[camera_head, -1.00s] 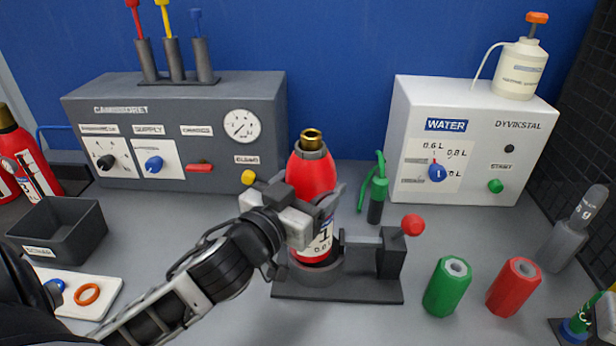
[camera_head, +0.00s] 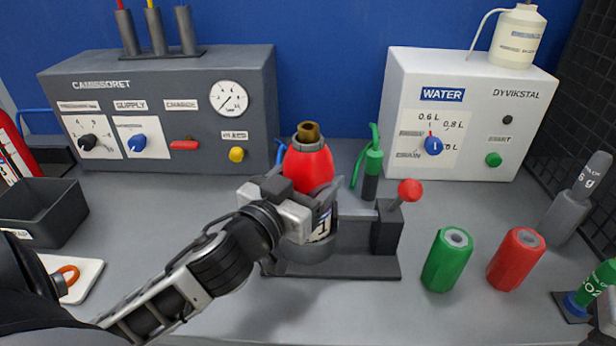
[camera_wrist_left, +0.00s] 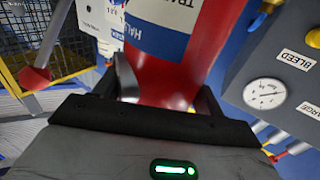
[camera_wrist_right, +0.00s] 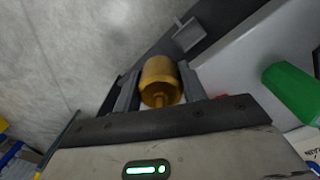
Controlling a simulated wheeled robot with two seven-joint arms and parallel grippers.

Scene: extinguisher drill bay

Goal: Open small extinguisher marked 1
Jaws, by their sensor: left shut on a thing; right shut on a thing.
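The red extinguisher marked 1 (camera_head: 308,168) stands upright in a dark clamp stand (camera_head: 350,265), with a brass neck (camera_head: 308,131) on top. My left gripper (camera_head: 305,196) is shut around its body from the left, covering part of the label. In the left wrist view the red body (camera_wrist_left: 170,85) fills the space between the fingers. The clamp's red-knobbed lever (camera_head: 410,190) is to its right. My right gripper (camera_wrist_right: 157,80) is shut on a brass cylinder (camera_wrist_right: 160,72); what this belongs to cannot be told. In the head view only a sliver of this gripper shows at the right edge.
A green cylinder (camera_head: 447,260) and a red cylinder (camera_head: 515,258) stand right of the clamp. A green CO2 cartridge (camera_head: 597,284) stands at far right. A grey panel (camera_head: 160,85) and a white WATER box (camera_head: 465,75) are behind. A dark bin (camera_head: 45,205) is left.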

